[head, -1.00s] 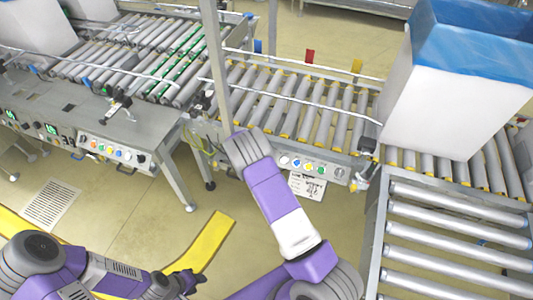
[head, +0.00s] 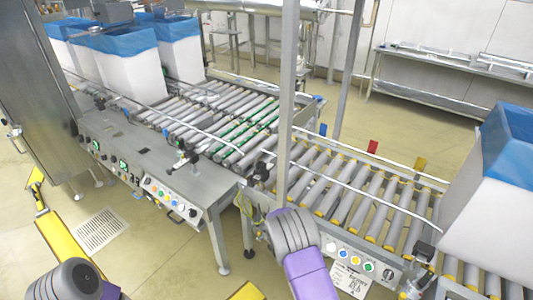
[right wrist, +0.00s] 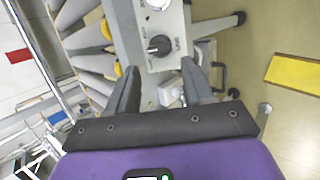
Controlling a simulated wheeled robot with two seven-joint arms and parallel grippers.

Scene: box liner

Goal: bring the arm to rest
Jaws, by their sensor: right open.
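My right gripper (right wrist: 160,88) shows in the right wrist view with its two dark fingers spread apart and nothing between them. Past the fingertips is a grey-white control panel (right wrist: 172,25) with a black knob; I cannot tell how far off it is. In the head view a purple and grey part of my right arm (head: 308,272) stands at the bottom middle, in front of the roller conveyor; its gripper is hidden there.
A roller conveyor (head: 330,190) with a button panel (head: 350,258) runs behind my right arm. A white box with a blue liner (head: 490,215) stands on it at the right. More lined boxes (head: 125,75) stand at the upper left. A metal post (head: 288,110) rises mid-view.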

